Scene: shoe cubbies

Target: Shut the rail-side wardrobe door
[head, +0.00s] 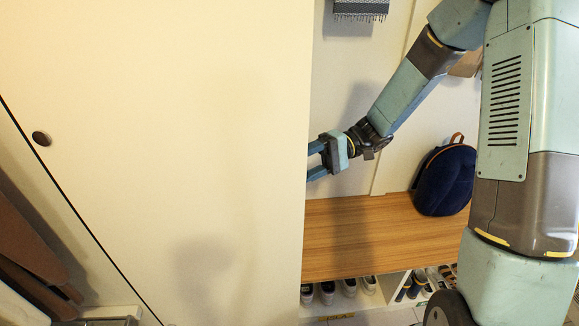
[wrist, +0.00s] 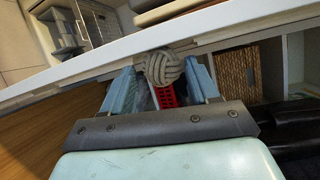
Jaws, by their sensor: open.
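A large plain cream door panel (head: 190,150) fills the left half of the head view, with a small dark round fitting (head: 41,138) near its left edge. In the wrist view, a long white edge (wrist: 100,64), apparently the door's, runs diagonally just beyond the fingertips. My gripper (head: 314,160) is open at the panel's right edge; its fingertips are partly hidden behind that edge. It also shows in the wrist view (wrist: 163,82), with its two blue fingers apart. A knotted rope ball (wrist: 163,68) with a red strap appears between them; I cannot tell whether they touch it.
A wooden bench top (head: 345,235) lies below my gripper, with a dark blue backpack (head: 445,181) at its right and several shoes (head: 348,286) in the cubbies underneath. A grey fringed cloth (head: 361,8) hangs above. Brown items (head: 28,250) show beyond the panel's left edge.

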